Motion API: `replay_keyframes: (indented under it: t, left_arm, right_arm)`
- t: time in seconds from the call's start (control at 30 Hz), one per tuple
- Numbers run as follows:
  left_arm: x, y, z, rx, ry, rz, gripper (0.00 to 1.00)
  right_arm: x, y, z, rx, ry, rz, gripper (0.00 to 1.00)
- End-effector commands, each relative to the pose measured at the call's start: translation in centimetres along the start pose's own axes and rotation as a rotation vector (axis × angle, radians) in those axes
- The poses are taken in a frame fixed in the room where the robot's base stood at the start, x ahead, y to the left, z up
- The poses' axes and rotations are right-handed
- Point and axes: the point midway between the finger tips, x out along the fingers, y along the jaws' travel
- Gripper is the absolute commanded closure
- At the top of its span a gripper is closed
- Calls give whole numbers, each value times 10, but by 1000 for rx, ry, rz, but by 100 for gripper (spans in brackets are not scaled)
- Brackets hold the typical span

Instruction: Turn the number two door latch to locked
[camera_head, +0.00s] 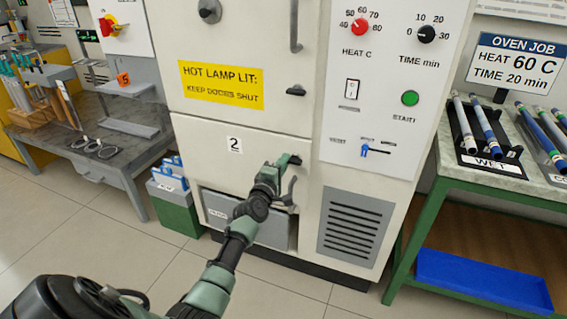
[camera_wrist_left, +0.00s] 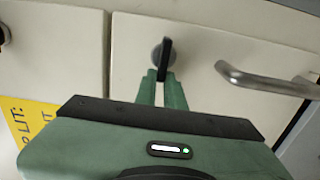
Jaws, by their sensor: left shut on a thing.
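The number two door (camera_head: 262,148) is the lower cream oven door, marked by a "2" label (camera_head: 234,145), and it looks closed. Its small black latch (camera_head: 295,160) is at the door's upper right, partly hidden by my gripper. My left gripper (camera_head: 285,164) is at the latch. In the left wrist view, the green fingers (camera_wrist_left: 163,88) are shut on the black latch lever (camera_wrist_left: 167,50), in front of its round grey base. My right gripper is not in view.
A grey door handle (camera_wrist_left: 265,82) is close beside the latch. An upper door latch (camera_head: 296,91) and a control panel (camera_head: 385,100) are above. A green bench with rods (camera_head: 485,130) stands right, and a grey workbench (camera_head: 90,150) left.

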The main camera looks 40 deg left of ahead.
Motion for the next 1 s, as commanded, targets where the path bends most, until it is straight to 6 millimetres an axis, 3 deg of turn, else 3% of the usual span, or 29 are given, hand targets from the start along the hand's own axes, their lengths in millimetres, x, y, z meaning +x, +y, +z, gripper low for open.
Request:
replay_keyframes:
  t: [0.53, 0.57, 0.6, 0.63, 1.0]
  left_arm:
    - [0, -4, 6, -24, -12, -8, 100]
    - [0, -4, 6, -24, -12, -8, 82]
    - [0, -4, 6, -24, -12, -8, 71]
    - [0, -4, 6, -24, -11, -8, 68]
    - [0, -1, 2, -21, -3, -1, 68]
  right_arm:
    - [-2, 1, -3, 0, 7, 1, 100]
    - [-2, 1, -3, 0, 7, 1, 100]
    - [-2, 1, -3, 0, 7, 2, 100]
    - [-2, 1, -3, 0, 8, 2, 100]
    - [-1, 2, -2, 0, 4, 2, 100]
